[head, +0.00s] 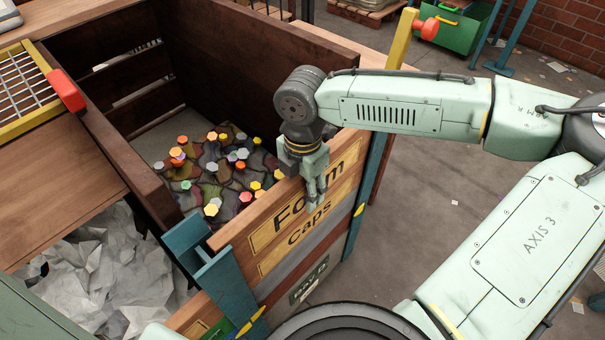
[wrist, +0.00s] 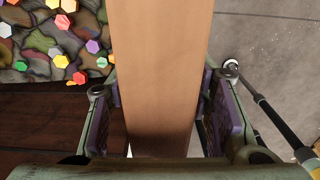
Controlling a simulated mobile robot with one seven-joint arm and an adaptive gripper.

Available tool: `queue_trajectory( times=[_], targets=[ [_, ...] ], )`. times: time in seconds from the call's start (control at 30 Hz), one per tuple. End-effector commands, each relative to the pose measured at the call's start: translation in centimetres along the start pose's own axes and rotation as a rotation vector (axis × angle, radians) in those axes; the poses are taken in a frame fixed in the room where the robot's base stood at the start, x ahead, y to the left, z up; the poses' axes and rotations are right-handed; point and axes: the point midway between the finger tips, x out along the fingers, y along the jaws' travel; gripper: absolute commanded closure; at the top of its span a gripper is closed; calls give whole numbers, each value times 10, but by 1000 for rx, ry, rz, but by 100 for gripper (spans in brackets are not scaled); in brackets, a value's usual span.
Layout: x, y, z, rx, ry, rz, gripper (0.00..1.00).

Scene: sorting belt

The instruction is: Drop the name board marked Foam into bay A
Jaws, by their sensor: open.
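The name board marked Foam (head: 271,227) is at the top of the front wall of a wooden bay, with its lettering facing outward. My gripper (head: 314,188) is at this board's top edge, and its near finger covers part of the lettering. In the wrist view the board's wooden top edge (wrist: 165,70) runs between the two open fingers of my gripper (wrist: 160,100).
Below Foam is a board marked caps (head: 308,229). Several coloured hexagonal caps (head: 213,208) lie on dark lumpy material inside the bay. A teal post (head: 361,200) stands at the wall's right end, a teal bracket (head: 232,285) at its left. White crumpled sheets (head: 110,275) fill the left compartment.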

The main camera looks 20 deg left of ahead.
Motion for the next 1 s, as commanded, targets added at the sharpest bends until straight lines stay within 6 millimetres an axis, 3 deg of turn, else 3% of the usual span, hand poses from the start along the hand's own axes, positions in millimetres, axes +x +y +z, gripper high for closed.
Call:
queue_trajectory(
  times=[0.43,1.0],
  targets=[
    [12,0,0,-1,0,0,53],
    [11,0,0,0,0,0,91]
  ],
)
